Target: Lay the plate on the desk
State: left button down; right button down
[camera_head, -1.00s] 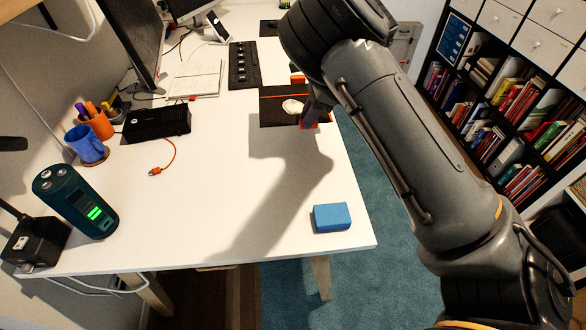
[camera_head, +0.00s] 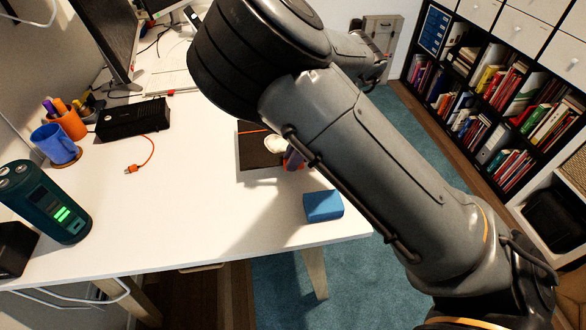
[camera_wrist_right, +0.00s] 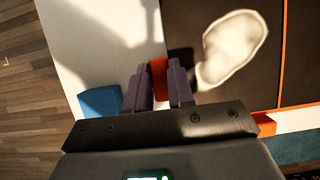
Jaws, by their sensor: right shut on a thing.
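The plate (camera_head: 258,158) is a dark flat square with an orange line, over the white desk (camera_head: 190,205) near its right side. A pale oval piece (camera_head: 274,143) lies on it. My right gripper (camera_head: 292,160) is shut on the plate's orange edge tab; in the right wrist view the tab (camera_wrist_right: 158,78) sits between the two fingers (camera_wrist_right: 161,88). The plate (camera_wrist_right: 210,35) fills the upper right there. My arm hides part of the plate in the head view. I cannot tell whether the plate touches the desk. My left gripper is not in view.
A blue block (camera_head: 323,206) sits near the desk's front right corner, close to the plate. A teal device (camera_head: 48,205), blue mug (camera_head: 52,143), orange pen cup (camera_head: 70,124), black box (camera_head: 133,120) and orange cable (camera_head: 147,157) are at left. The desk's front middle is clear.

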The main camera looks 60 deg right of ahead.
notch_tip(320, 180, down, 4)
jog(key=shift+r+b, duration=0.1)
jog(key=shift+b, duration=0.95)
jog(key=c, duration=1.4)
grip_release()
jog(key=o, duration=0.4)
